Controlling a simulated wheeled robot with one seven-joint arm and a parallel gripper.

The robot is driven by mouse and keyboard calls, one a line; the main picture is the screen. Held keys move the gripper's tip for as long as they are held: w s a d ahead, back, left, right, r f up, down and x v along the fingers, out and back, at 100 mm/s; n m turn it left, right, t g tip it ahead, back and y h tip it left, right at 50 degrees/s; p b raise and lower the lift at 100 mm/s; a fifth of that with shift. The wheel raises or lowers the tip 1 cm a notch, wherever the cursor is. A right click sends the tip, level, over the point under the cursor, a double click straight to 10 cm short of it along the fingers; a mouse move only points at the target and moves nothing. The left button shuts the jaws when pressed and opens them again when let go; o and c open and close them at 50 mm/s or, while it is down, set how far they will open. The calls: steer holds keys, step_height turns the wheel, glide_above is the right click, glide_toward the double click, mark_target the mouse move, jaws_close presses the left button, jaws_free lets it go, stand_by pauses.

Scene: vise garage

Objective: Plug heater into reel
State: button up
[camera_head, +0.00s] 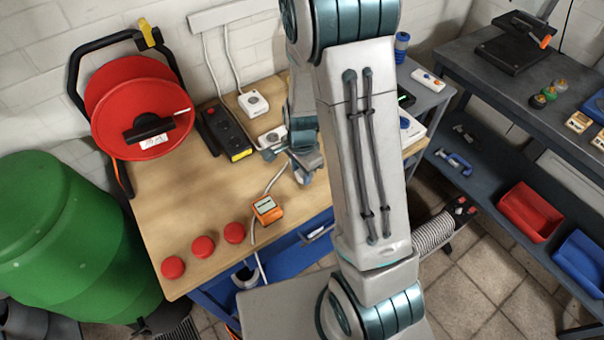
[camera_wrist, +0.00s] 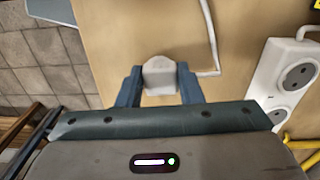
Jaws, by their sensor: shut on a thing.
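My gripper (camera_head: 292,157) is above the wooden bench, shut on a white plug, which the wrist view shows between the fingertips (camera_wrist: 160,80). A white cord (camera_wrist: 211,40) runs close beside the plug (camera_wrist: 159,70). In the head view the cord runs from near my gripper past an orange box and over the bench's front edge. The red cable reel (camera_head: 117,88) stands at the bench's back left, in a black frame, apart from the plug. A pale ribbed unit (camera_head: 433,235), possibly the heater, is on the floor, partly hidden by my arm.
A black and yellow socket strip (camera_head: 226,132) and a white double socket (camera_wrist: 290,75) lie close to my gripper. Another white socket box (camera_head: 253,102) is behind. The orange box (camera_head: 267,208) and red knobs (camera_head: 203,246) are near the front. A green barrel (camera_head: 75,240) stands left.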

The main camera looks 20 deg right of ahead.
step_height(320, 180, up, 3)
steer(key=shift+f, duration=0.1)
steer(key=s+d+r+b, duration=0.2)
steer(key=s+d+r, duration=0.3)
steer(key=d, duration=0.5)
steer(key=shift+s+d+r, duration=0.2)
steer(key=shift+r, duration=0.7)
